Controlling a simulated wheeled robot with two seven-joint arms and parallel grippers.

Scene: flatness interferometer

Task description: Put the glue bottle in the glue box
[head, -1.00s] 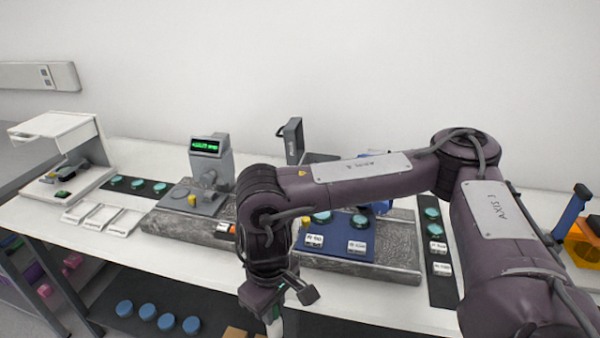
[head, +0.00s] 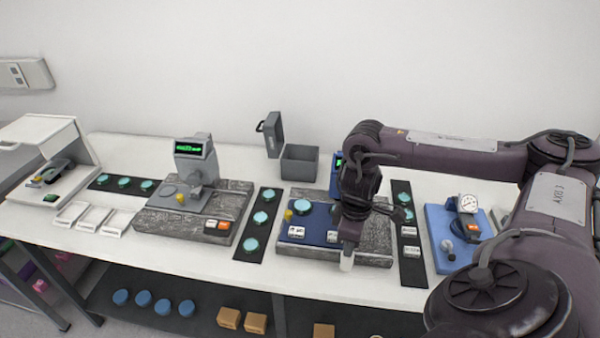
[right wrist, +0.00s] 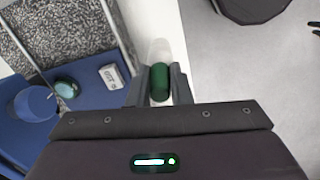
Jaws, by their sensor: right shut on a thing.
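My right gripper (head: 347,246) is shut on the glue bottle, with its fingers pointing down at the front edge of the bench. In the right wrist view the bottle's dark green body (right wrist: 160,83) sits between the fingertips, with a pale translucent part beyond it. In the head view only a pale end of the glue bottle (head: 347,262) shows below the fingers. An open grey box (head: 300,165), which looks like the glue box, stands at the back of the bench, its lid upright at its left. The gripper is in front of and right of it. My left gripper is not in view.
A granite block with a blue mat (head: 312,222) lies between the gripper and the grey box. A grey instrument (head: 195,160) with a green display stands left. A blue gauge stand (head: 455,235) is right. Clear white bench top (head: 240,158) lies left of the box.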

